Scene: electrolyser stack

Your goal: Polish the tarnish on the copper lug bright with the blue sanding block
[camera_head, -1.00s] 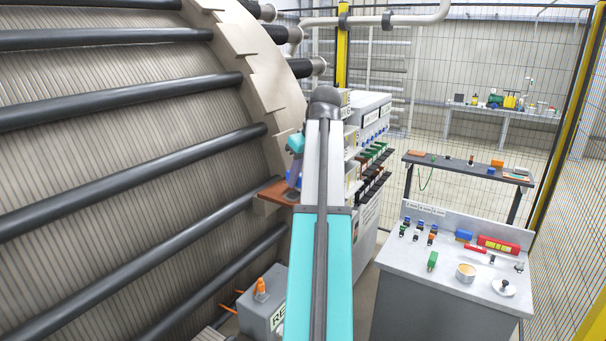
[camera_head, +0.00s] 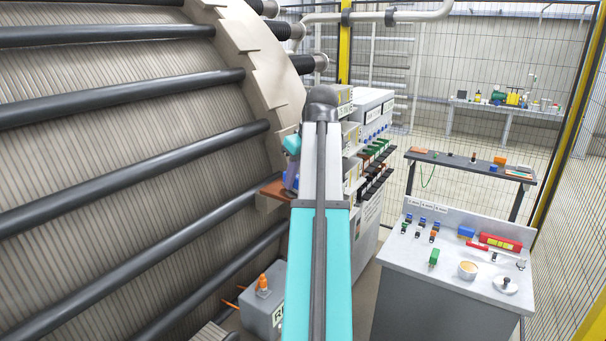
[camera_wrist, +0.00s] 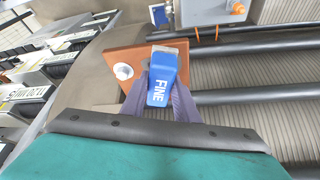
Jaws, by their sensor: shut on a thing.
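The copper lug (camera_head: 272,190) is an orange-brown plate that sticks out from the side of the stack. In the wrist view the lug (camera_wrist: 118,57) shows a silvery bolt head at its left. The blue sanding block (camera_wrist: 163,80), marked FINE, lies over the lug, its far end on or just above the plate; contact is unclear. My gripper (camera_wrist: 161,92) is shut on the block, one finger on each side.
Dark tie rods (camera_head: 190,215) run along the stack beside the lug. A grey box (camera_head: 262,310) with an orange item on top stands below. Labelled cabinets (camera_head: 372,105) stand behind my arm. A grey bench (camera_head: 420,260) with small parts is at the right.

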